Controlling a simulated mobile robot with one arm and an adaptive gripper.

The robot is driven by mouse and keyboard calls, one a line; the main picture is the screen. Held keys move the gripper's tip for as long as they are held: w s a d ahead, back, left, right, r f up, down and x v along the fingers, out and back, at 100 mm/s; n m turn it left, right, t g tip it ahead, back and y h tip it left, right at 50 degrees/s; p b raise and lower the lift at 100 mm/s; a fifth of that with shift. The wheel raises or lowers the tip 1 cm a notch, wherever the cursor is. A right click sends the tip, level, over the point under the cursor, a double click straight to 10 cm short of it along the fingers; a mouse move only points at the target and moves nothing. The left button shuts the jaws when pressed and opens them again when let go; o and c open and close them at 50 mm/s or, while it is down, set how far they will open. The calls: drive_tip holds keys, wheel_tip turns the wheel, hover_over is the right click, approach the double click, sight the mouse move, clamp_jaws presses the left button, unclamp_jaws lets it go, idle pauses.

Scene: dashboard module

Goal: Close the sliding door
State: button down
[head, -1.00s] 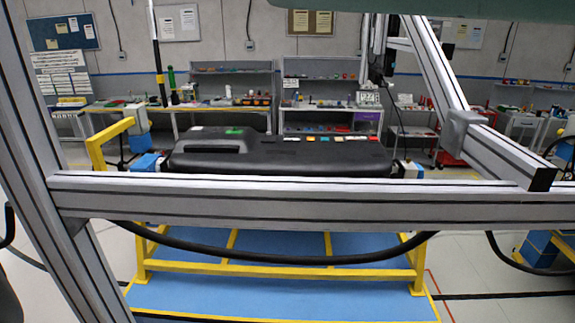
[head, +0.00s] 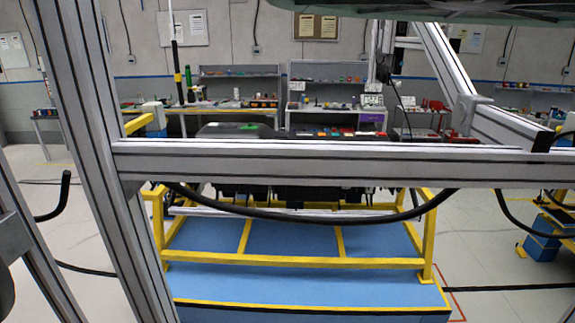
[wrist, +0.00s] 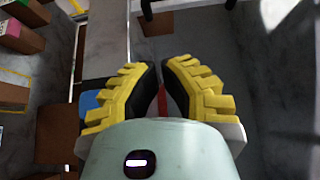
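I cannot make out a sliding door for certain in either view. In the head view, a black dashboard (head: 235,129) sits on a yellow frame (head: 300,261), partly hidden behind a grey metal beam (head: 330,162). My gripper (wrist: 160,68) shows only in the wrist view, with yellow ridged fingers and black inner pads. The fingertips are close together with a narrow dark gap, and a small red thing shows between them. I cannot tell whether anything is held.
A slanted grey post (head: 85,130) stands at the left and a black cable (head: 300,216) hangs below the beam. Cluttered workbenches line the back wall. Brown boxes (wrist: 20,35) lie left of my gripper in the wrist view.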

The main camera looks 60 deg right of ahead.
drive_tip(key=s+a+b, duration=0.1)
drive_tip(key=s+a, duration=0.1)
drive_tip(key=a, duration=0.9)
drive_tip(key=shift+s+a+b, duration=0.25)
drive_tip(key=shift+a+b, duration=0.1)
drive_tip(key=shift+a, duration=0.05)
idle(0.4)
